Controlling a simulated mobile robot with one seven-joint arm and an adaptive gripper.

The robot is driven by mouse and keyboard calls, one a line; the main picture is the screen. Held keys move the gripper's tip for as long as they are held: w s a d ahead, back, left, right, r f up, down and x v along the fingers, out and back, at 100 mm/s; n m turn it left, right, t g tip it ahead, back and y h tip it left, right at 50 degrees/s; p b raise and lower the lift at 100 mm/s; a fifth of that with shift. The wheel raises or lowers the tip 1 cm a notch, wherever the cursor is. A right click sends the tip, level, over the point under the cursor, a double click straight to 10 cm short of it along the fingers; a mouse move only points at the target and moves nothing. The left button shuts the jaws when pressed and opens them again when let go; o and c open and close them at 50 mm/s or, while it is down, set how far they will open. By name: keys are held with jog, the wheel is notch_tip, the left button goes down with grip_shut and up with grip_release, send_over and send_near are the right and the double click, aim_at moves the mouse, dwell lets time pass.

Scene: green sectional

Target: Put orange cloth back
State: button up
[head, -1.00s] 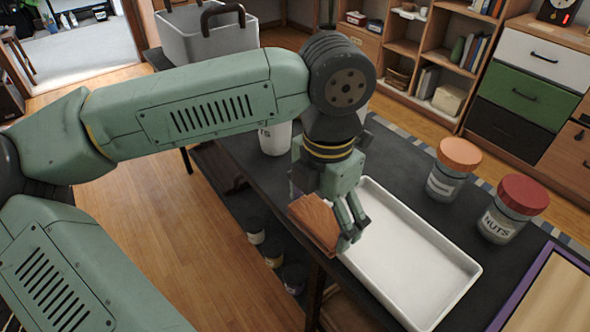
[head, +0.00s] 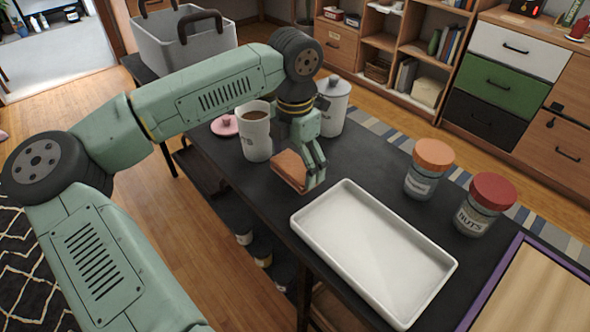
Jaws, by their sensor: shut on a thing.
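The orange-brown folded cloth (head: 289,169) is a small flat stack near the front edge of the dark table (head: 262,196). My gripper (head: 311,176) is shut on its right side. The cloth is at or just above the table top; I cannot tell whether it touches. It is left of the empty white tray (head: 380,253), and my fingers hide part of its right side.
A white canister of brown contents (head: 255,139) stands open behind the cloth, with a pink lid (head: 226,125) beside it. A lidded white canister (head: 333,108) is behind my gripper. Orange-lidded (head: 429,167) and red-lidded (head: 484,204) jars stand right. A grey bin (head: 187,45) is at the back left.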

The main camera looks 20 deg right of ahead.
aim_at(295, 167)
jog(key=shift+s+f+p, duration=0.1)
jog(key=shift+f+p, duration=0.2)
jog(key=shift+f, duration=1.35)
jog(key=shift+f, duration=0.15)
jog(key=o, duration=0.7)
jog(key=shift+o, duration=0.2)
